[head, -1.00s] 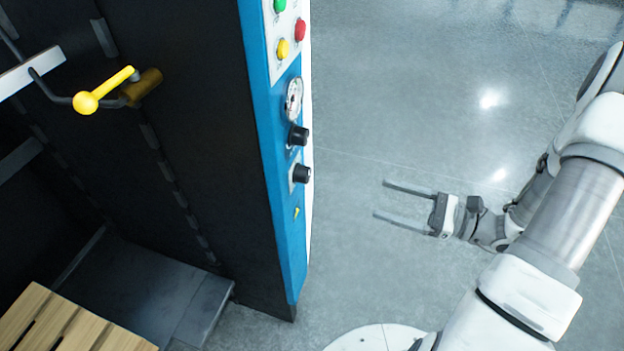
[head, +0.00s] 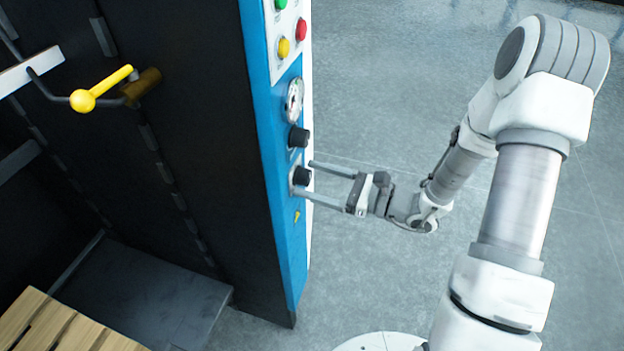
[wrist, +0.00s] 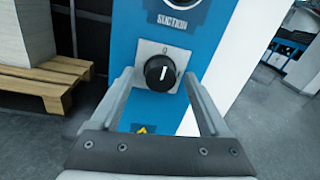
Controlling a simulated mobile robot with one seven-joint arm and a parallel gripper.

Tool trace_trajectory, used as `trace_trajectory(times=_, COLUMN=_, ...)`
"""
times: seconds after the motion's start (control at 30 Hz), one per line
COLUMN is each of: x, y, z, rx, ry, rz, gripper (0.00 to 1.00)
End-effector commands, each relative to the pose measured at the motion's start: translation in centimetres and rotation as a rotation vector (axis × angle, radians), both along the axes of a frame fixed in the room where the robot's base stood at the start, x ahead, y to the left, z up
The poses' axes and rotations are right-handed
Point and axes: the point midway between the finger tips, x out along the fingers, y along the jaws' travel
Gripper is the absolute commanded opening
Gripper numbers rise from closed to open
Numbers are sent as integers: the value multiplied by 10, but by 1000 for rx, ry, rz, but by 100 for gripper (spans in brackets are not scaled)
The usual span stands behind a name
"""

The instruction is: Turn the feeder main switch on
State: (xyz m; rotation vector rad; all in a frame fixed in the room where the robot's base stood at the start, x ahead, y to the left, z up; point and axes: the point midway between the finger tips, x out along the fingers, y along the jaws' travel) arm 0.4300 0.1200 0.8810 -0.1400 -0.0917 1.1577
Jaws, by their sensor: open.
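The lower black rotary knob (head: 301,176) sits on a pale plate low on the blue control panel. In the wrist view this knob (wrist: 160,73) has a white pointer line standing nearly upright, toward a "0" mark above it. My gripper (head: 311,180) is open, its two fingers reaching toward the panel at the knob's height. In the wrist view the open fingers (wrist: 164,82) appear on either side of the knob, with nothing held between them. I cannot tell whether either finger touches it.
Above it on the panel are another black knob (head: 299,137), a round gauge (head: 295,98) and coloured buttons (head: 283,47). A yellow-handled lever (head: 103,88) is on the dark machine side. A wooden pallet (head: 60,325) lies lower left. The floor (head: 400,90) behind my arm is clear.

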Motion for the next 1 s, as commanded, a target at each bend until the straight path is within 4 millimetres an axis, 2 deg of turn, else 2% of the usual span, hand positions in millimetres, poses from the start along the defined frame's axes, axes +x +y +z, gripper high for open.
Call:
trace_trajectory(times=0.37, x=2, y=6, z=0, rx=0, ry=0, rz=0, gripper=79)
trace_trajectory(times=0.8, x=3, y=5, z=0, rx=0, ry=0, rz=-1, gripper=0)
trace_trajectory(times=1.0, x=3, y=5, z=1, rx=2, ry=8, rz=-1, gripper=0)
